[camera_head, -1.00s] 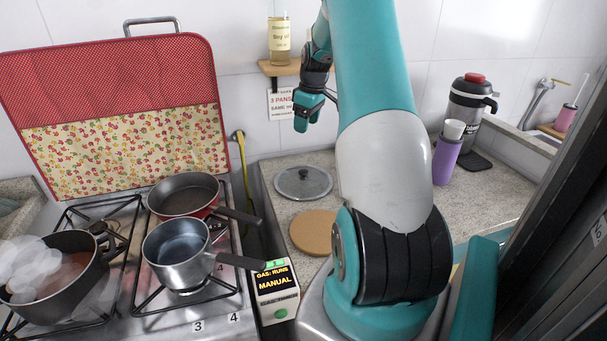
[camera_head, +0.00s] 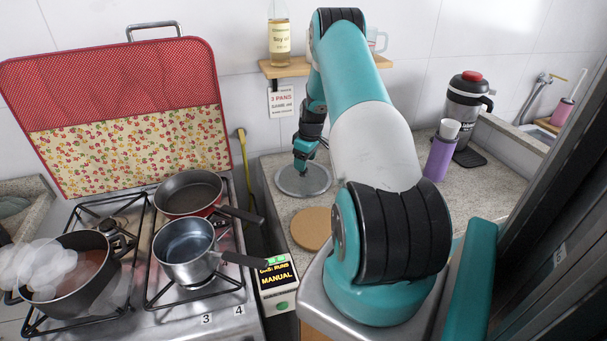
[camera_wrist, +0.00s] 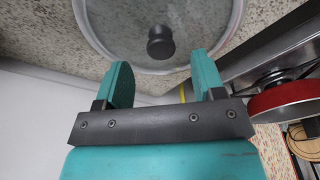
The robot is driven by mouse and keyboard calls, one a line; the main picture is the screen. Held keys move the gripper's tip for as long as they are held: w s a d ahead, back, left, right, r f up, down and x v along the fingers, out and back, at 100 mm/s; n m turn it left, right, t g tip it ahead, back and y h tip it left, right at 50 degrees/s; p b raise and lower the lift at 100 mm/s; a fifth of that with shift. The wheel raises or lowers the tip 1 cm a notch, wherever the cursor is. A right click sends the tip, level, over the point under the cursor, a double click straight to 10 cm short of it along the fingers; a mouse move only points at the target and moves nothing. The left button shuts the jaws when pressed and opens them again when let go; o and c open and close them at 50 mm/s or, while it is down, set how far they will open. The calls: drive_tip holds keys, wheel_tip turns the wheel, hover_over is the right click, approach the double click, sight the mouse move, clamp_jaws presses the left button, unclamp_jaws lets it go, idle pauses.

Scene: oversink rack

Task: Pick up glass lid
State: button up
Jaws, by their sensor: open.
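The glass lid (camera_head: 303,181) lies flat on the speckled counter, right of the stove. It is round and clear, with a pale rim and a dark knob. In the wrist view the lid (camera_wrist: 200,25) fills the top middle, and its black knob (camera_wrist: 160,42) shows beyond my fingertips. My gripper (camera_head: 304,158) points down over the lid and hides its knob in the head view. In the wrist view my gripper (camera_wrist: 163,75) is open, its two teal fingers apart with nothing between them. The knob lines up with the gap between the fingers.
A round cork mat (camera_head: 311,228) lies in front of the lid. Left is the stove with a red pan (camera_head: 189,192), a steel saucepan (camera_head: 183,250) and a steaming black pot (camera_head: 75,280). A shelf (camera_head: 284,70) with an oil bottle (camera_head: 279,40) hangs above. A purple bottle (camera_head: 438,158) stands right.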

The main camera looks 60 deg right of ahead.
drive_tip(key=shift+w+f+p, duration=0.15)
drive_tip(key=shift+f+p, duration=0.1)
drive_tip(key=shift+f, duration=0.6)
drive_tip(key=shift+w+f+p, duration=0.1)
drive_tip(key=shift+f+p, duration=0.15)
drive_tip(key=shift+f, duration=0.55)
drive_tip(key=c, duration=1)
drive_tip(key=shift+r, duration=0.1)
clamp_jaws()
